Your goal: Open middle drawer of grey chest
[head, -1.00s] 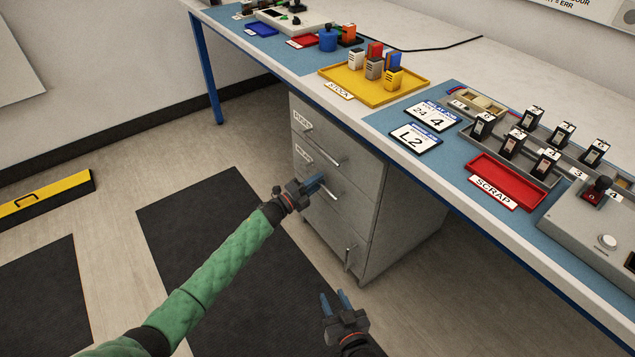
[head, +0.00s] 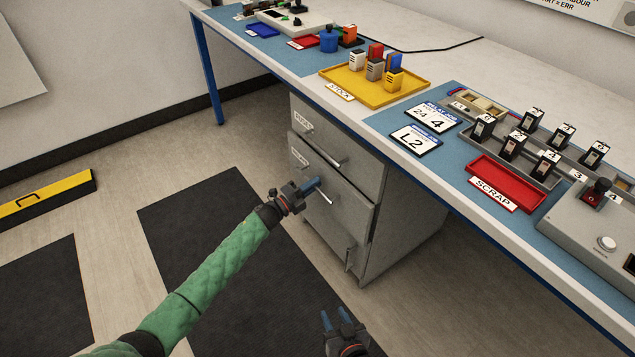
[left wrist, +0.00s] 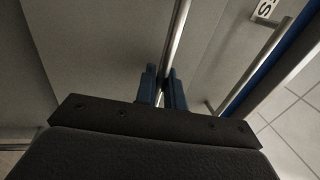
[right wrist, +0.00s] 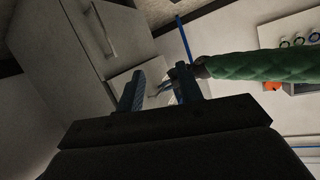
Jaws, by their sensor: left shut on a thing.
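The grey chest (head: 403,205) stands under the workbench, with drawer fronts and bar handles facing left. Its middle drawer (head: 345,212) stands out slightly from the chest front. My left gripper (head: 316,186) is at the middle drawer's handle (head: 327,196). In the left wrist view the blue fingers (left wrist: 162,88) are shut around the metal bar handle (left wrist: 179,40). My right gripper (head: 340,318) hangs low in front of the chest, its fingers apart with nothing between them; they also show in the right wrist view (right wrist: 160,88).
The top drawer (head: 335,150) and bottom drawer handle (head: 348,258) are close by. The workbench (head: 470,225) overhangs the chest and carries a yellow tray (head: 418,98) and a red scrap tray (head: 500,182). Dark mats (head: 215,215) lie on open floor to the left.

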